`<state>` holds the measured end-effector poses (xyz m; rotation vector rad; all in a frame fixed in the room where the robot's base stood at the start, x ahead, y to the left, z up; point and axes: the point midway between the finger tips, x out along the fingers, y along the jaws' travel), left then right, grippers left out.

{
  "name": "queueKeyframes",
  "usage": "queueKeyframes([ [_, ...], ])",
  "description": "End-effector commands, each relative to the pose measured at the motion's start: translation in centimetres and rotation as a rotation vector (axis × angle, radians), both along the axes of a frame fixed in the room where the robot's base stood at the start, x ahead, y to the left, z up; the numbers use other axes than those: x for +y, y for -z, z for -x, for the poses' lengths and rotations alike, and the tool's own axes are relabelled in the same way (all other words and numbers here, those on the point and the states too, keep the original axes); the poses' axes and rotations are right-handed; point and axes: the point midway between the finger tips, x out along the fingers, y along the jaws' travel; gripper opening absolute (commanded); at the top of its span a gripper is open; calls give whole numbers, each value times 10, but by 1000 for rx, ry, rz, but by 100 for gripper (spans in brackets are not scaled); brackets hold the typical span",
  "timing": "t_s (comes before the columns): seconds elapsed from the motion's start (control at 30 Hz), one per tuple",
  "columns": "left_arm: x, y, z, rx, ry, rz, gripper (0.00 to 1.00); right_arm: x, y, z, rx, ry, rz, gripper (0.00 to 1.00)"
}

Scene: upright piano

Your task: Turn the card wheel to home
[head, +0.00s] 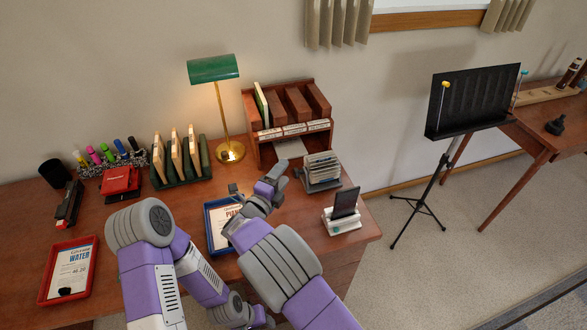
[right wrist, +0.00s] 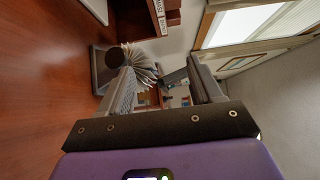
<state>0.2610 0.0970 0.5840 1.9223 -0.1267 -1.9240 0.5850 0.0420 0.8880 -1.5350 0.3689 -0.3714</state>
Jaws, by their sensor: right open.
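The card wheel (head: 320,170) stands at the back right of the desk, a fan of pale cards in a grey stand. In the right wrist view the card wheel (right wrist: 143,66) shows its fanned cards and a dark round knob (right wrist: 115,57) on its side. My right gripper (head: 283,182) is just left of the card wheel in the head view. Its jaws are open and empty, with the wheel ahead near the left finger in the wrist view (right wrist: 162,80). I cannot see a home mark. My left arm is folded low; its fingers do not show.
A wooden sorter (head: 290,115) and green lamp (head: 213,69) stand behind. A white stand with a dark phone-like slab (head: 345,203) is right of the wheel. A blue tray (head: 212,230) lies under my right arm. A red tray (head: 68,270) is at left.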

Motion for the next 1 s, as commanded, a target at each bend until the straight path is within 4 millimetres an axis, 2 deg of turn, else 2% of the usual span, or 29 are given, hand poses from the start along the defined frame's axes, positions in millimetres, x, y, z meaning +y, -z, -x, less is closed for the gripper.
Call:
queueKeyframes([
  [0.37,0,25,0,0,-1,0,45,0,80,0,5,-2,7,64],
  [0.5,0,31,0,0,-1,0,45,-16,75,-28,0,3,1,64],
  [0.7,0,38,0,0,0,0,45,-29,75,-56,2,1,2,64],
  [1.0,0,40,0,0,0,0,45,-35,73,-68,2,-1,4,64],
])
